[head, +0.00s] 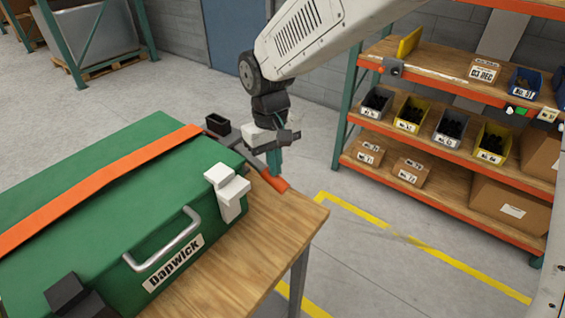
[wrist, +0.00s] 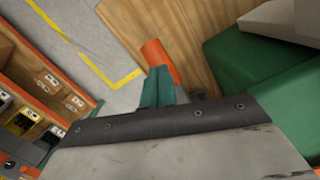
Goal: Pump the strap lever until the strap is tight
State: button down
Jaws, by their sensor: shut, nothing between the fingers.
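The orange strap (head: 95,183) runs across the lid of the green case (head: 65,160) and down toward its right side. The strap lever has an orange handle (head: 277,184) and a dark arm (head: 245,153); it sticks out over the wooden table at the case's right. The handle also shows in the wrist view (wrist: 160,60). My gripper (head: 274,172) points down with its green fingers shut and empty, right beside the handle. In the wrist view the fingers (wrist: 157,88) overlap the handle's near end; whether they touch it, I cannot tell.
The table (head: 270,225) has its right corner just past the lever. White blocks (head: 228,190) and a metal carry handle (head: 165,245) stand out from the case. A small black box (head: 218,125) lies behind. A shelf rack (head: 440,90) with bins stands at the right, beyond clear floor.

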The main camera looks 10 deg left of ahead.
jog(key=shift+w+a+r, duration=0.25)
jog(key=shift+w+a, duration=0.25)
jog(key=shift+w, duration=0.1)
jog(key=shift+w+a+r, duration=0.2)
jog(key=shift+w+a, duration=0.25)
jog(key=shift+w, duration=0.15)
jog(key=shift+r, duration=0.15)
notch_tip(320, 180, up, 8)
jog(key=shift+w+a+f, duration=0.2)
jog(key=shift+w+a, duration=0.05)
jog(key=shift+w, duration=0.05)
